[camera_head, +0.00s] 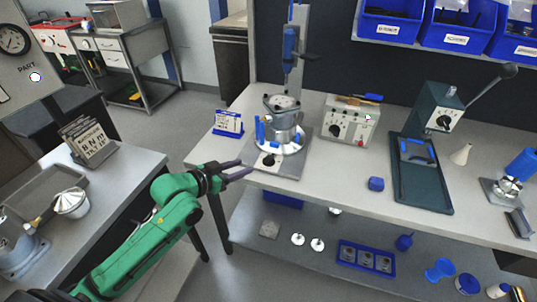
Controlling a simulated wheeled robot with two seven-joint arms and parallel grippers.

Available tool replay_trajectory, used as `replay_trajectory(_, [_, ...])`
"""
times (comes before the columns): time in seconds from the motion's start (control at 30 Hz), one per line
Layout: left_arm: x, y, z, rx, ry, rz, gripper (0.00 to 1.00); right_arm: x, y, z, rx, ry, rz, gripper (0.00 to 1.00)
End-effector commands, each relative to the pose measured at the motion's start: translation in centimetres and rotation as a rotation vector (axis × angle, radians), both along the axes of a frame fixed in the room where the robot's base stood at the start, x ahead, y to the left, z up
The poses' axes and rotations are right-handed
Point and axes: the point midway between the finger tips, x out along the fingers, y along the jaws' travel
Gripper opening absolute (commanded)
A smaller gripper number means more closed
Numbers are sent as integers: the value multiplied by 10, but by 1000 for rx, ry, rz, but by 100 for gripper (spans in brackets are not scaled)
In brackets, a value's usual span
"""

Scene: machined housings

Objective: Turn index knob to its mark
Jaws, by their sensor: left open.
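A small black knob (268,160), which looks like the index knob, sits on a pale patch at the front left of a grey fixture plate (289,168) on the workbench. Its pointer and mark are too small to read. On the plate, a metal housing (284,122) with blue parts stands on a round white base. My left gripper (246,168) is open and empty at the bench's front left edge, just left of the knob and apart from it. My right gripper is not in view.
A control box (349,125) with its own knob stands right of the fixture. A blue stand-up card (228,123) is at the left.

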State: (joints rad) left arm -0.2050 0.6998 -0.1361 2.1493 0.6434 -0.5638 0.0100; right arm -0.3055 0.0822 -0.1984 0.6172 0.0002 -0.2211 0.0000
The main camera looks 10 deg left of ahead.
Motion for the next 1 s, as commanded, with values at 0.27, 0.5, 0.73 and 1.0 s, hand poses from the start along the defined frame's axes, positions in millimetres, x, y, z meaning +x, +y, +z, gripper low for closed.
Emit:
replay_trajectory(0.27, [64, -30, -25, -4, -4, 3, 46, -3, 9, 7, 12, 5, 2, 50])
replay_trajectory(0.5, [96, -46, -42, 1, -3, 1, 46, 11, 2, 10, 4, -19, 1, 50])
replay_trajectory(0.73, [98, -48, -44, 2, -2, 1, 46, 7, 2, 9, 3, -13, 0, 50])
replay_trajectory(1.0, [98, -48, -44, 2, -2, 1, 0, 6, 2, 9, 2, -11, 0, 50])
